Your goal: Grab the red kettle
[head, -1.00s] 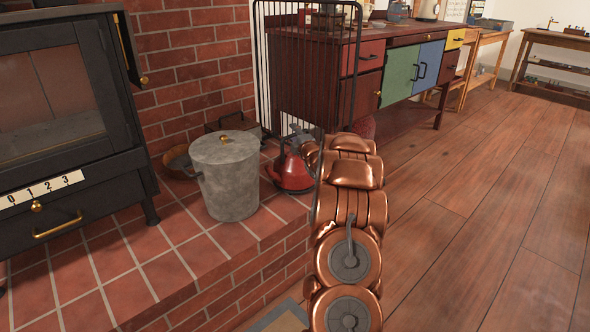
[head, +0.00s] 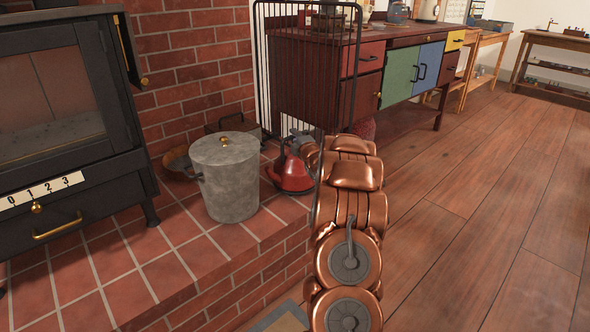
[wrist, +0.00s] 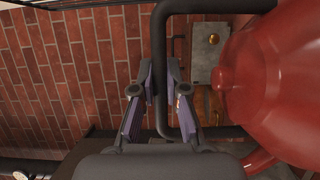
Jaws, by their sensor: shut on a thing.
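The red kettle (head: 292,176) sits on the tiled brick hearth, just right of the grey metal bin. It fills the right side of the wrist view (wrist: 275,85), with its lid knob toward the gripper. My gripper (wrist: 161,82) is shut on the kettle's black handle (wrist: 160,60), one finger on each side of the bar. In the head view my gripper (head: 302,140) is small and partly hidden by my copper arm, which also covers part of the kettle's right side.
The lidded grey bin (head: 228,180) stands close left of the kettle. A black wire guard (head: 308,60) rises behind. The black stove (head: 65,110) is at the left, a cabinet (head: 330,85) behind. The wooden floor (head: 480,210) at right is clear.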

